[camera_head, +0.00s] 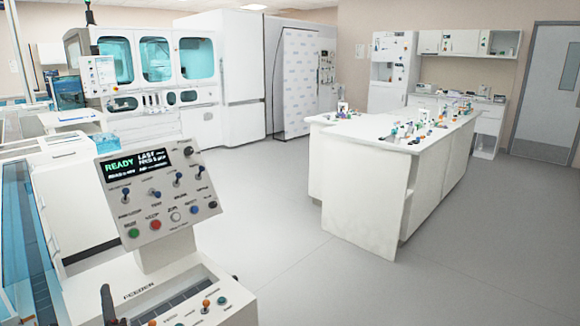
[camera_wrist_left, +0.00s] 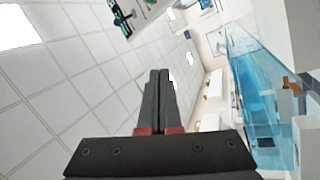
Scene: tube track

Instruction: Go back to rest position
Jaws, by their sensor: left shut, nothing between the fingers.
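My left gripper (camera_head: 107,298) shows as a dark shape at the bottom left of the head view, in front of the lower feeder panel. In the left wrist view its two dark fingers (camera_wrist_left: 159,78) lie together, shut with nothing between them. They point into open air, with ceiling tiles behind them. My right gripper is in neither view. The control panel (camera_head: 162,205) stands beyond the left gripper, with a lit "READY" display and several knobs and buttons. Part of a panel also shows at the top of the left wrist view (camera_wrist_left: 146,12).
A blue transparent guard (camera_head: 22,235) stands at the far left, close to the left gripper. A white island bench (camera_head: 365,190) with small items stands to the right. A large white machine (camera_head: 160,75) stands at the back left. The grey floor (camera_head: 270,230) between is clear.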

